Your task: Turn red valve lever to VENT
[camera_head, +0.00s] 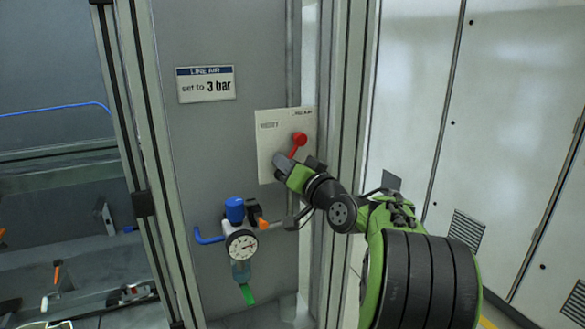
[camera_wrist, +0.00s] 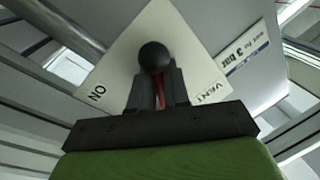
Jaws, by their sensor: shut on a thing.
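The red valve lever (camera_head: 297,145) is mounted on a pale plate (camera_head: 268,148) on the grey panel. From its round red hub it slants down and left to my gripper (camera_head: 284,163), whose fingers hide its lower end. In the wrist view, my gripper (camera_wrist: 156,88) is shut on the lever; a red strip of it (camera_wrist: 160,96) shows between the fingers, with a dark round knob (camera_wrist: 153,56) at the fingertips. The plate (camera_wrist: 195,62) there reads ON at left and VENT at right. The lever lies between these two words.
Below the plate hang a gauge (camera_head: 241,246) and a blue-capped regulator (camera_head: 234,210), with an orange part (camera_head: 258,217) close to my arm. A "set to 3 bar" sign (camera_head: 206,84) is above left. A metal post (camera_head: 346,110) stands just right of the plate.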

